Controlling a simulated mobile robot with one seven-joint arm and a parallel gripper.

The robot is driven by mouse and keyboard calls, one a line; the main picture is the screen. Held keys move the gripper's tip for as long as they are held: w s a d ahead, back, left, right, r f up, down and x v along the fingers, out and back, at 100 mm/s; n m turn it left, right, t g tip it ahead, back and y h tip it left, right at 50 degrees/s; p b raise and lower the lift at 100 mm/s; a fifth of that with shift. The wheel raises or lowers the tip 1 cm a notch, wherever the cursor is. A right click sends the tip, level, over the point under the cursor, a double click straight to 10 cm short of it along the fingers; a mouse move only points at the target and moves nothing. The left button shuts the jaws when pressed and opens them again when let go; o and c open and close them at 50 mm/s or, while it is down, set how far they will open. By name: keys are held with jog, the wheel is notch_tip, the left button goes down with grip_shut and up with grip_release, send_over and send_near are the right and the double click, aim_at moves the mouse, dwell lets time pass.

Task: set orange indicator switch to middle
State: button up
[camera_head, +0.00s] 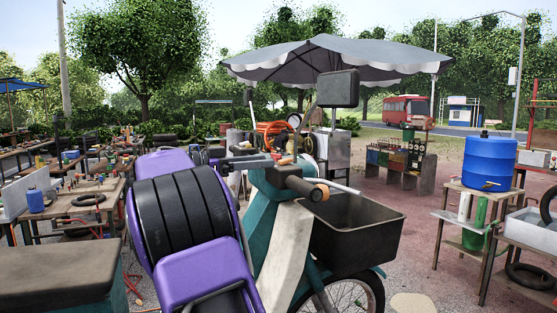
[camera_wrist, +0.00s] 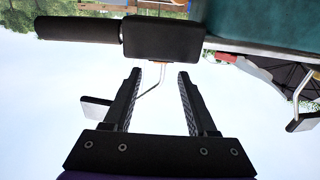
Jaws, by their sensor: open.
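My gripper (camera_wrist: 159,75) is open and empty in the wrist view, its two dark fingers apart. Beyond the fingertips is a black switch housing (camera_wrist: 162,38) on the handlebar of the teal motorbike (camera_head: 279,215). A small orange piece (camera_wrist: 160,64) shows at the housing's edge, between and just past the fingertips. It looks like the indicator switch, but its position cannot be read. A black handlebar grip (camera_wrist: 78,29) adjoins the housing.
Cluttered workbenches (camera_head: 75,213) stand left; a blue barrel (camera_head: 489,162) on a stand is at right.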

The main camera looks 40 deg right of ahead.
aim_at(278, 166)
jog(key=x, duration=0.5)
jog(key=shift+d, duration=0.25)
grip_shut()
